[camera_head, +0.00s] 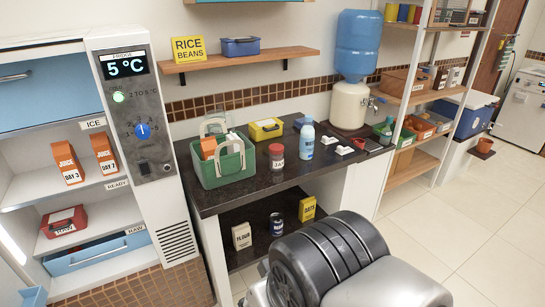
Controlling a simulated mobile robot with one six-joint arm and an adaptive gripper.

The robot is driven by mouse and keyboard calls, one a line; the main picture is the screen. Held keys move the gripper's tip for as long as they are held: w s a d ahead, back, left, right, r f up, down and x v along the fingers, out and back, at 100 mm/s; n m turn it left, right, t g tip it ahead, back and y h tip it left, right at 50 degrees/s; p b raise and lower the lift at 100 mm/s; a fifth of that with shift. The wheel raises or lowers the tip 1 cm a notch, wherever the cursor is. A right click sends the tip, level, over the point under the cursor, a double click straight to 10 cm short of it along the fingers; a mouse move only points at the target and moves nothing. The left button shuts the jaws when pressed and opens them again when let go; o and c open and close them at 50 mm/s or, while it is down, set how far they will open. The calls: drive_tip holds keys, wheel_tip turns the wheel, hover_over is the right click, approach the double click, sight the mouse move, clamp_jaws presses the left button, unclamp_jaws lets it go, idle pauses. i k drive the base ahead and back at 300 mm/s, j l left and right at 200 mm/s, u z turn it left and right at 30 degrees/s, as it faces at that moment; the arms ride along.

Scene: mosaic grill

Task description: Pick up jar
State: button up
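A small jar (277,156) with a red lid and a white label stands upright on the dark countertop (245,196), just right of a green basket. The label seems to begin with "JA". No gripper shows in this view, so its place relative to the jar and its state cannot be seen. A dark ridged part and a pale rounded part of my own body fill the bottom middle, in front of the counter.
A green basket (210,177) holding cartons stands left of the jar. A blue-and-white bottle (307,140) and a yellow box (266,129) stand nearby. The lower shelf holds a flour bag (242,235), a dark can (276,224) and a yellow box. Open tiled floor lies at right.

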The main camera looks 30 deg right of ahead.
sight(276, 154)
drive_tip(key=i+l+u, duration=0.35)
drive_tip(key=l, duration=0.35)
drive_tip(key=i+l+u, duration=0.15)
drive_tip(key=l, duration=0.2)
drive_tip(key=i+l+u, duration=0.2)
drive_tip(key=l, duration=0.2)
drive_tip(key=i+l+u, duration=0.15)
drive_tip(key=l, duration=0.25)
drive_tip(key=l+u, duration=0.2)
drive_tip(key=l, duration=0.2)
